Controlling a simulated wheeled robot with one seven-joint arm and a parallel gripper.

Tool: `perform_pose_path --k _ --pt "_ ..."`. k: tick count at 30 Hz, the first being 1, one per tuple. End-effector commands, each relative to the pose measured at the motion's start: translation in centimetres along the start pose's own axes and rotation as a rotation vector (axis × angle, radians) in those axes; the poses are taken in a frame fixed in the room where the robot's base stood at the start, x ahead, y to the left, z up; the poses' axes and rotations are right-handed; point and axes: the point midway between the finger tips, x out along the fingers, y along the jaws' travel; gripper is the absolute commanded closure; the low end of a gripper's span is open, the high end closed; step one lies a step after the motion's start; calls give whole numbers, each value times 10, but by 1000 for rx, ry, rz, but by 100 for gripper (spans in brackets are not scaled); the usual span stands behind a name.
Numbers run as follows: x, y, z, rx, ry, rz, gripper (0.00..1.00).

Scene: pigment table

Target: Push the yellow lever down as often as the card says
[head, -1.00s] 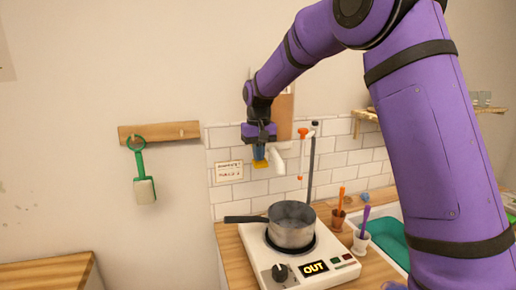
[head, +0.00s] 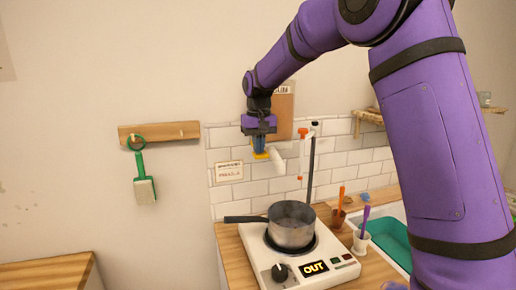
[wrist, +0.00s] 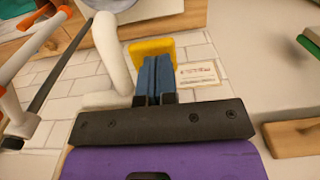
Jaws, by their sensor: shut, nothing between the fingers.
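The yellow lever (head: 261,155) is at the wall beside a white tube-like part (head: 277,160), above the pot. My gripper (head: 259,146) is directly above the lever, its blue fingers pointing down, shut and empty. In the wrist view the fingers (wrist: 154,76) are together and their tips are at the yellow lever (wrist: 152,46); I cannot tell whether they touch it. The small card (head: 229,171) is on the tiles to the left of the lever. It also shows in the wrist view (wrist: 198,74). Its writing is too small to read.
A grey pot (head: 291,226) stands on a white hotplate (head: 294,272) whose display reads OUT. A dark upright pole (head: 311,170) with orange parts stands close right of the lever.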

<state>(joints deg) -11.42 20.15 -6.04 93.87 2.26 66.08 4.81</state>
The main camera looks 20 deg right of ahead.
Motion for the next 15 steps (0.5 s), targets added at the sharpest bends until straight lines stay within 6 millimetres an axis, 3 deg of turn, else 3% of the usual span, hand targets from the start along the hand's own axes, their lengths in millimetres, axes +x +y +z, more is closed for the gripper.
perform_pose_path --k 15 --pt "-36 0 0 0 1 0 100"
